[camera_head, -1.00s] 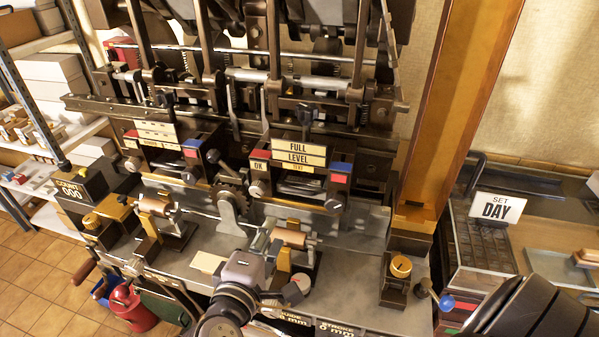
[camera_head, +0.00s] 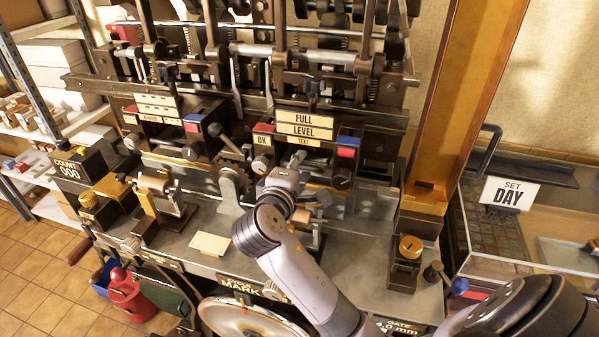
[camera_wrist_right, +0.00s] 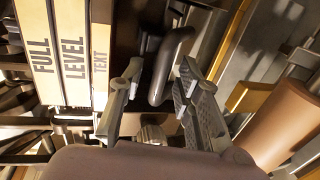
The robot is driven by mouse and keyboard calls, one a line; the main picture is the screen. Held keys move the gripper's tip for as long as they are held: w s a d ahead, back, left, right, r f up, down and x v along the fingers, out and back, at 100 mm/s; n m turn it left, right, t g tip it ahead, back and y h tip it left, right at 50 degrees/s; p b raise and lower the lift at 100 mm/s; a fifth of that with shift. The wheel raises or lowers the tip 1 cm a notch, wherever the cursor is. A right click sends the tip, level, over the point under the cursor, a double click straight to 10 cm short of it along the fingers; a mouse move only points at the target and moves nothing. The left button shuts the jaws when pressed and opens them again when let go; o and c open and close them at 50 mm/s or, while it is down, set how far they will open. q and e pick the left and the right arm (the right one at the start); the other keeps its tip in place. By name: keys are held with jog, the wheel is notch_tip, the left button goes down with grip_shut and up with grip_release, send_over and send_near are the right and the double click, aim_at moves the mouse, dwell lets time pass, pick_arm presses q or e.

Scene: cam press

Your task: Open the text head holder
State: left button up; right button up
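The text head holder (camera_head: 318,142) is a dark block on the press with cream plates reading FULL, LEVEL and TEXT. Those plates also stand at the left of the right wrist view (camera_wrist_right: 60,50). My right gripper (camera_head: 284,178) is in front of the holder's lower left part and hides some of it. In the right wrist view my right gripper (camera_wrist_right: 160,72) is open, its fingers apart with a dark curved handle (camera_wrist_right: 168,58) between and beyond their tips. I cannot tell whether they touch it. My left gripper is not in view.
A copper-coloured roller (camera_wrist_right: 285,130) is close to the right finger in the right wrist view. A similar holder (camera_head: 165,125) with a roller (camera_head: 152,184) stands to the left. The grey bench has a bare patch near a cream plate (camera_head: 210,243).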

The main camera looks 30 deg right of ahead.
jog(key=shift+w+d+f, duration=0.15)
jog(key=shift+w+d, duration=0.1)
jog(key=shift+d, duration=0.1)
jog(key=shift+c, duration=0.2)
grip_shut()
dwell(0.5)
